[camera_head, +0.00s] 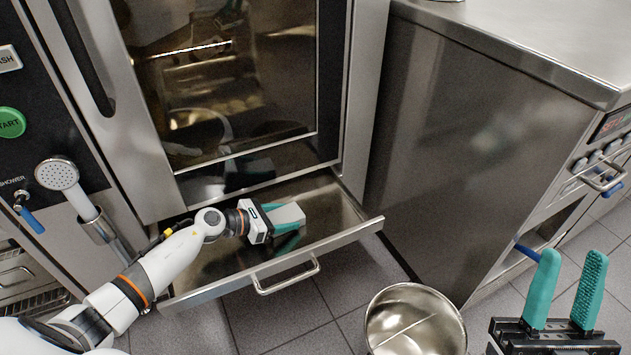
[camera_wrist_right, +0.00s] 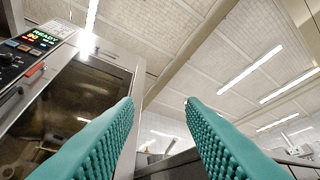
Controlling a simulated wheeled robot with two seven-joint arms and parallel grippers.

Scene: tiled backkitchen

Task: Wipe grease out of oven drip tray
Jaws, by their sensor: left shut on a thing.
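The drip tray (camera_head: 345,232) is a shallow metal drawer below the oven door, pulled out, with a bar handle on its front. My left gripper (camera_head: 282,224) reaches over the tray from the left and is shut on a pale grey block-like thing (camera_head: 289,214), in or just above the tray. I cannot tell whether the block touches the tray floor, and no grease stands out clearly. My right gripper (camera_head: 565,290) is at the lower right, teal fingers apart and pointing up, with nothing between them. Its open fingers also show in the right wrist view (camera_wrist_right: 160,110).
The oven (camera_head: 225,80) has a closed dark glass door above the tray. A shower head (camera_head: 62,176) hangs at its left. A round metal bin (camera_head: 413,322) stands on the tiled floor before the tray. A steel counter (camera_head: 470,150) stands at the right.

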